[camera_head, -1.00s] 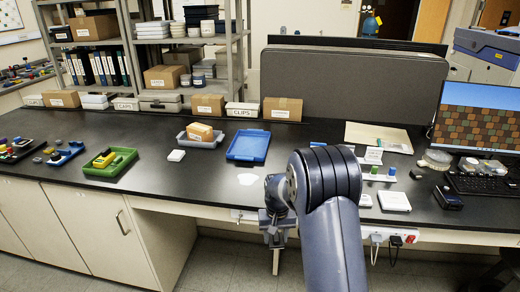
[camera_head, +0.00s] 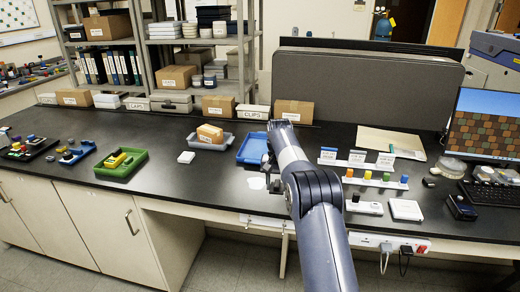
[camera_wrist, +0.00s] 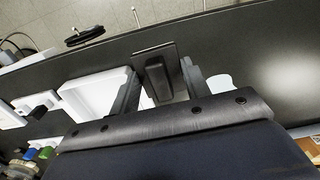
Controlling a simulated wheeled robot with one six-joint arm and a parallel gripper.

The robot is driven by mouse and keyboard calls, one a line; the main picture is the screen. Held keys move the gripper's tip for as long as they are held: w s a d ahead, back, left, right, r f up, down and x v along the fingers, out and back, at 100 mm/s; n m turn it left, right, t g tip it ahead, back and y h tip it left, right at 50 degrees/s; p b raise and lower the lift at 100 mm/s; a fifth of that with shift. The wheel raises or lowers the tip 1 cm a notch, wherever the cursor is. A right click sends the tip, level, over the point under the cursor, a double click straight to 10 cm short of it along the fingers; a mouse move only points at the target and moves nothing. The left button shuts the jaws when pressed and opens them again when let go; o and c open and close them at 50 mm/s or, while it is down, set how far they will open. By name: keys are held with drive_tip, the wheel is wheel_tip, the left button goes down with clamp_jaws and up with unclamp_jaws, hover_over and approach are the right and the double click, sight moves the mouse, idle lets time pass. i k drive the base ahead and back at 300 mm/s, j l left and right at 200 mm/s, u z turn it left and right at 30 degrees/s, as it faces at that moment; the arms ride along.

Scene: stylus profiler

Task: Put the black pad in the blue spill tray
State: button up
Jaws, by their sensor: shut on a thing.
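The blue spill tray (camera_head: 243,160) lies on the black bench, left of my arm, which covers its right side. It looks empty where I see it. In the wrist view a dark block, apparently the black pad (camera_wrist: 156,84), sits between the fingers of my gripper (camera_wrist: 162,72), which is shut on it. In the head view my gripper (camera_head: 276,185) is small and dark, above the bench in front of the tray, and the pad cannot be made out there. The tray is not recognisable in the wrist view.
A grey tray (camera_head: 193,143) with a cardboard box stands left of the blue tray. A white patch (camera_head: 256,183) lies near the gripper. A rack with coloured pieces (camera_head: 364,180) and a white flat box (camera_head: 406,210) stand right of my arm. The bench left of the white patch is clear.

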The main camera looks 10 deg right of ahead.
sight(262, 146)
drive_tip(key=i, duration=1.45)
